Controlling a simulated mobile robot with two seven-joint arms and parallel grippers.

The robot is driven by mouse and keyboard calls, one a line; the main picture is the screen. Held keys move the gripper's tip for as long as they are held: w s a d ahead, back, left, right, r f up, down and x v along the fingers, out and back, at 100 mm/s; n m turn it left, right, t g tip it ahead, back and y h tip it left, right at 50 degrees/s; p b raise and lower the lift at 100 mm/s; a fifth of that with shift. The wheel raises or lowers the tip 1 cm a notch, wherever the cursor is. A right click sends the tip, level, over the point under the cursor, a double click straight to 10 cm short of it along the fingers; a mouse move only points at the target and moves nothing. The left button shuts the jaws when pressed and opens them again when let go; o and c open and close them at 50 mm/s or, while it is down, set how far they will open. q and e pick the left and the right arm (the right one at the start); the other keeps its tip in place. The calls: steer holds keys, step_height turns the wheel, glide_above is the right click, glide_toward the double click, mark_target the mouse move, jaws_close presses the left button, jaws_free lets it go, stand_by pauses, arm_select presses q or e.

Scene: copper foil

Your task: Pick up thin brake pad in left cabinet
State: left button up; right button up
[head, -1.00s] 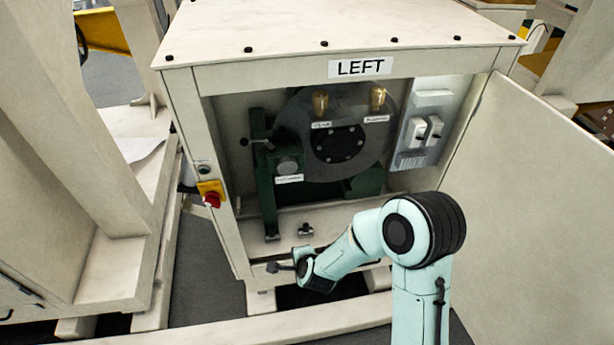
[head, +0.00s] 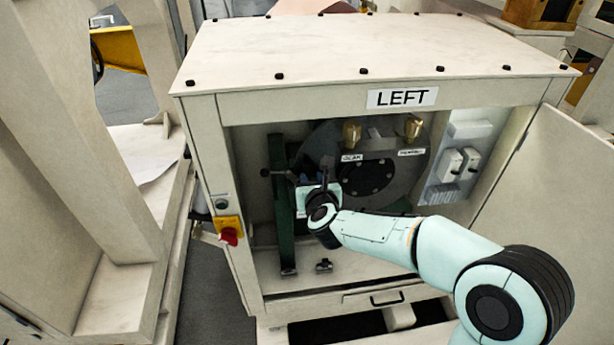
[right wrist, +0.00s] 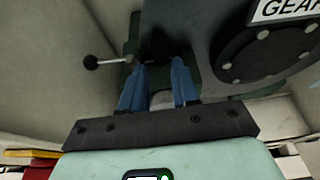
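My right gripper (head: 314,177) is inside the open cabinet (head: 300,103) labelled LEFT, in front of the green bracket beside the grey disc (head: 405,170). In the right wrist view its two blue fingers (right wrist: 159,72) stand apart, pointing at a dark part of the green bracket (right wrist: 134,48). A pale round surface shows low between the fingers; I cannot tell whether they touch it. I cannot make out a thin brake pad for certain; the gripper hides part of the bracket. My left gripper is not in view.
A lever with a dark knob (right wrist: 91,62) sticks out left of the fingers. A small dark fitting (head: 324,265) sits on the cabinet floor. The open door (head: 560,190) is on the right, a red knob (head: 229,236) on the left post.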

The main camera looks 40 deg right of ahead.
mark_target(308, 171)
steer(key=p+x, duration=0.1)
steer(key=x, duration=0.5)
steer(key=shift+a+f, duration=0.1)
jaws_close()
